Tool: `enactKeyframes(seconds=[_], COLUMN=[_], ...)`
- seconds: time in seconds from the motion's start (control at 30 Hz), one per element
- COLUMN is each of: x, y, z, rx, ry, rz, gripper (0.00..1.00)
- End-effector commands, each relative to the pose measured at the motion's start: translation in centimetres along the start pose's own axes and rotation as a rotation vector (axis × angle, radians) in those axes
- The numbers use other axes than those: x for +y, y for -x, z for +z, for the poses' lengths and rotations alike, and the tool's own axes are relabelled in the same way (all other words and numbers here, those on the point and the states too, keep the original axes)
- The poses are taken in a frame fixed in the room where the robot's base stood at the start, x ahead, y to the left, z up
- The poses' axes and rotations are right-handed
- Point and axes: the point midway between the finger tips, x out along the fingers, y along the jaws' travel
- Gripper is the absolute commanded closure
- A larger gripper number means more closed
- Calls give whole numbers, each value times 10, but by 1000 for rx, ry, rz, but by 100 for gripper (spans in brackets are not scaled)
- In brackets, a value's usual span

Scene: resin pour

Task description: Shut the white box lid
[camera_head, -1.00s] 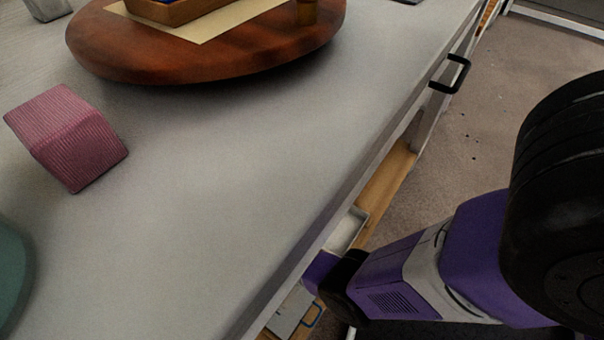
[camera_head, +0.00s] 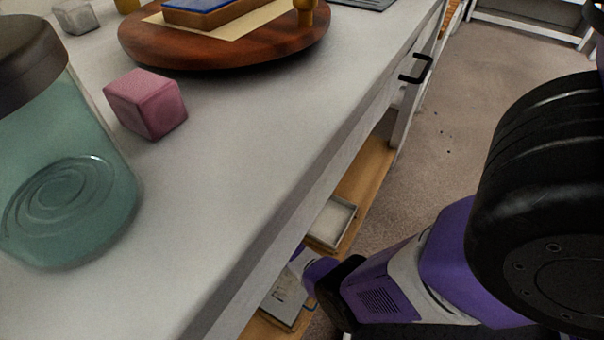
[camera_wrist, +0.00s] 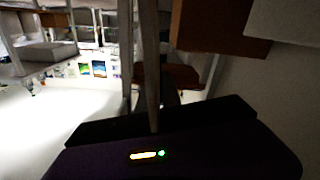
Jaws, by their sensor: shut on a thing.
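A shallow pale box (camera_head: 333,222) sits on the wooden lower shelf under the worktop in the head view, its light inside showing. I cannot make out its lid for sure. A flat grey-white case (camera_head: 285,296) with a blue handle lies nearer on the same shelf, partly hidden by the worktop edge. My arm reaches in under the worktop beside both, and its gripper end is hidden in the head view. In the wrist view my gripper (camera_wrist: 156,122) is shut on a thin upright strip (camera_wrist: 151,70). I cannot tell whether this strip is the lid.
The worktop (camera_head: 230,150) overhangs the shelf. On it stand a teal jar (camera_head: 70,190), a pink block (camera_head: 146,104) and a round wooden board (camera_head: 225,50). A black drawer handle (camera_head: 416,70) sticks out at the front. Open floor (camera_head: 450,130) lies right.

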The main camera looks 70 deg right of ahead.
Motion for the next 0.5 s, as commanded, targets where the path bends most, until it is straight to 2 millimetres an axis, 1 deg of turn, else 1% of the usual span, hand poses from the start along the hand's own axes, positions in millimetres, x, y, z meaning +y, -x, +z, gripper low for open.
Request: enactKeyframes(seconds=[0.03, 0.27, 0.37, 0.5], x=[6, 25, 36, 56], y=[0, 0, 0, 0], z=[-1, 5, 10, 21], rx=[-1, -1, 0, 0], ry=[-15, -124, -190, -313], rz=[2, 3, 3, 3], gripper=[100, 100, 100, 100])
